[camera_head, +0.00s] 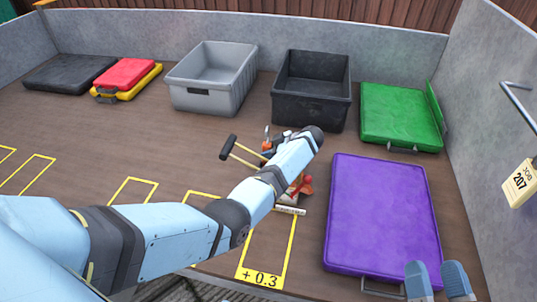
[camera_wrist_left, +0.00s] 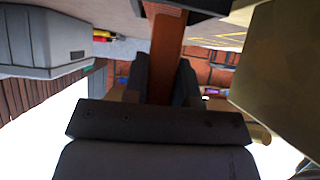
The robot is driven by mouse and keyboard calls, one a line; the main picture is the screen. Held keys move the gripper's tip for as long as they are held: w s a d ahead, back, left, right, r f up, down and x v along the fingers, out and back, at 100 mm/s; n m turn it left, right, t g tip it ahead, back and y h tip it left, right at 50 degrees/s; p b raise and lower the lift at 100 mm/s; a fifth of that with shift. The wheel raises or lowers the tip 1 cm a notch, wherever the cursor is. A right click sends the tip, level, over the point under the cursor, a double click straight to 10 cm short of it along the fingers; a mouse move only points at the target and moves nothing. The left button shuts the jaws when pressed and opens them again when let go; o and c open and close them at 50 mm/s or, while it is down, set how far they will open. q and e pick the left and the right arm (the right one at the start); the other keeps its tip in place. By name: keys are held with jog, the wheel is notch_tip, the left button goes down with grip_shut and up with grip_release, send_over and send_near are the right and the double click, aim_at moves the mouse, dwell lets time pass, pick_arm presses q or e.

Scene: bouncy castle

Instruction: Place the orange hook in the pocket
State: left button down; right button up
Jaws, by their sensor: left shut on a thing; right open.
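My left gripper (camera_wrist_left: 164,72) is shut on an orange-brown bar, which looks like the orange hook (camera_wrist_left: 168,40); its far end runs out of the left wrist view. In the head view my left arm hides most of that hand. A red-orange piece (camera_head: 304,187) shows below the arm there, beside a small white strip (camera_head: 290,210); I cannot tell if it is the same thing. My right gripper (camera_head: 436,283) is open and empty at the bottom right, by the purple case's near edge. I cannot make out a pocket for certain.
A purple case (camera_head: 382,215) lies at right, with a green case (camera_head: 400,115) behind it. A black bin (camera_head: 312,88) and a grey bin (camera_head: 211,78) stand at the back. A black-headed, yellow-handled tool (camera_head: 228,147) is beside the arm. Yellow outlines (camera_head: 132,181) mark the floor.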

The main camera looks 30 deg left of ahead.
pick_arm(q)
jog(key=shift+f, duration=0.2)
jog(key=c, duration=0.9)
grip_release()
jog(key=shift+r, duration=0.1)
pick_arm(e)
jog(key=shift+f, duration=0.2)
jog(key=shift+r, duration=0.1)
pick_arm(q)
jog(key=shift+r, duration=0.35)
jog(key=p+v, duration=0.1)
jog(key=v, duration=1)
jog(key=shift+d+r, duration=0.1)
jog(key=shift+d, duration=0.3)
pick_arm(e)
jog(key=shift+d+f+h, duration=0.3)
jog(key=shift+f+h, duration=0.05)
jog(key=shift+h, duration=0.05)
